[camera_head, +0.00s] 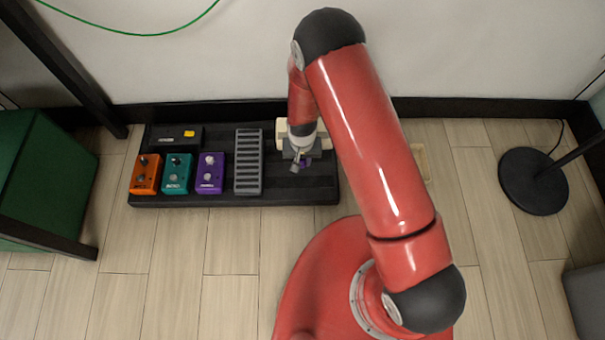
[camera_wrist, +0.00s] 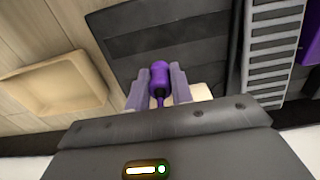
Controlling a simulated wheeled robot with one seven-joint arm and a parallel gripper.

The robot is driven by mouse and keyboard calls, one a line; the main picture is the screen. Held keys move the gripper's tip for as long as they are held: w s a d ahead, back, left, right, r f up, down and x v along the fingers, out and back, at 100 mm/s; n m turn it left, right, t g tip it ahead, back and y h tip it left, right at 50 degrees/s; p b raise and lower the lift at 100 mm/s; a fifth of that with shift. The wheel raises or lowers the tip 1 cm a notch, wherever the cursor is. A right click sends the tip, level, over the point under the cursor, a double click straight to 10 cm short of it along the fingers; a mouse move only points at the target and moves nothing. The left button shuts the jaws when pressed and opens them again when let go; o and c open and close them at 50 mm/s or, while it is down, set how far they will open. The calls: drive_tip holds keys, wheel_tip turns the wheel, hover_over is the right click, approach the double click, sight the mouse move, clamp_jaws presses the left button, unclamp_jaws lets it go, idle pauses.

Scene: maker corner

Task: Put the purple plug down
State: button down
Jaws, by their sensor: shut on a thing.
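My gripper (camera_wrist: 157,90) is shut on the purple plug (camera_wrist: 158,73). In the wrist view the plug sits between the two fingers, with its rounded purple body towards the top of the picture. I cannot tell whether the plug touches the board.
Orange (camera_head: 146,174), teal (camera_head: 177,173) and purple (camera_head: 209,172) pedals stand on the board, beside a grey ridged pedal (camera_head: 248,162). A shallow beige tray (camera_wrist: 62,83) lies on the floor right of the board in the head view. A round black stand base (camera_head: 533,181) is farther right.

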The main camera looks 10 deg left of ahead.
approach(302, 179)
wheel_tip(302, 179, down, 6)
drive_tip(key=shift+r, duration=0.25)
drive_tip(key=shift+f+b, duration=0.45)
drive_tip(key=shift+b, duration=0.35)
drive_tip(key=shift+f, duration=0.15)
drive_tip(key=c, duration=1.2)
unclamp_jaws()
drive_tip(key=shift+c, duration=0.2)
